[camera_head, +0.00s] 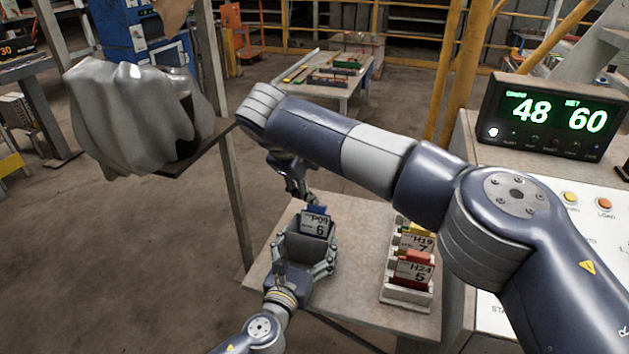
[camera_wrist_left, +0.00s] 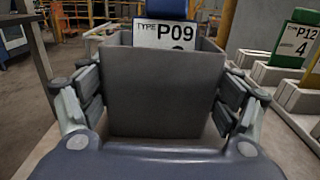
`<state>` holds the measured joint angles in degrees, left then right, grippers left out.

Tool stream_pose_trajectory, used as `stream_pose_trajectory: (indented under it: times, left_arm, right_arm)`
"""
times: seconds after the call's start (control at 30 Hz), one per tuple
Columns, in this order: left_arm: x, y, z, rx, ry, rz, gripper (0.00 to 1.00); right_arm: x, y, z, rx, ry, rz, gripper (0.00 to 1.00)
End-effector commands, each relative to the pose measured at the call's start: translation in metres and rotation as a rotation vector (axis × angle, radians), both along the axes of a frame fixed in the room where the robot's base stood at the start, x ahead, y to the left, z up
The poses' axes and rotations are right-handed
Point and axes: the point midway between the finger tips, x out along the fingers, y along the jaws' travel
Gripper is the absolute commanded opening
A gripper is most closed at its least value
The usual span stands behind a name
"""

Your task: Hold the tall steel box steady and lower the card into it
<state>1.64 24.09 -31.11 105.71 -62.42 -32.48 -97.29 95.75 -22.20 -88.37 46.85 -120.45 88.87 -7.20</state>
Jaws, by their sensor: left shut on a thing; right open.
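The tall steel box (camera_head: 303,249) stands on the small table, a plain grey open-topped box. My left gripper (camera_head: 304,264) is shut on it, fingers on its two sides; the box also fills the middle of the left wrist view (camera_wrist_left: 165,95). The card (camera_head: 318,226), white label "P09 6" with a blue top, stands upright at the box mouth. In the left wrist view the card (camera_wrist_left: 168,36) shows above the box's front wall, which hides its lower part. My right gripper (camera_head: 300,187) is open just above and behind the card, partly hidden by my right arm.
A rack (camera_head: 407,294) with several coloured cards, such as H19 and H24, stands right of the box. A display (camera_head: 548,115) reading 48 and 60 sits on a console at right. A draped grey cover (camera_head: 130,110) is at upper left. The table front left is bare.

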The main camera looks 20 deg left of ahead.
Motion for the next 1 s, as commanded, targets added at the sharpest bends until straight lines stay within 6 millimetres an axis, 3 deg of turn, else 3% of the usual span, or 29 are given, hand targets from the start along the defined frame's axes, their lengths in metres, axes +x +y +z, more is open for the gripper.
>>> stream_pose_trajectory:
  times: [0.07,0.1,0.13,0.67,1.0]
  left_arm:
    - [0.000,0.000,0.002,0.000,-0.003,0.000,0.47]
    - [0.000,0.000,0.002,0.000,-0.003,0.000,0.92]
    - [0.000,0.000,0.002,0.000,-0.003,0.000,0.99]
    - [-0.005,0.000,-0.001,0.000,0.001,0.000,1.00]
    - [-0.067,0.002,-0.001,-0.001,0.003,-0.001,1.00]
  right_arm:
    - [0.000,0.000,0.000,0.000,0.000,0.000,0.59]
    - [0.000,0.000,0.000,0.000,0.000,0.000,0.59]
    - [0.000,0.000,0.000,0.000,0.000,0.000,0.59]
    - [0.000,0.000,-0.001,0.000,0.000,0.000,0.59]
    - [0.000,0.000,-0.001,0.000,0.000,0.000,0.59]
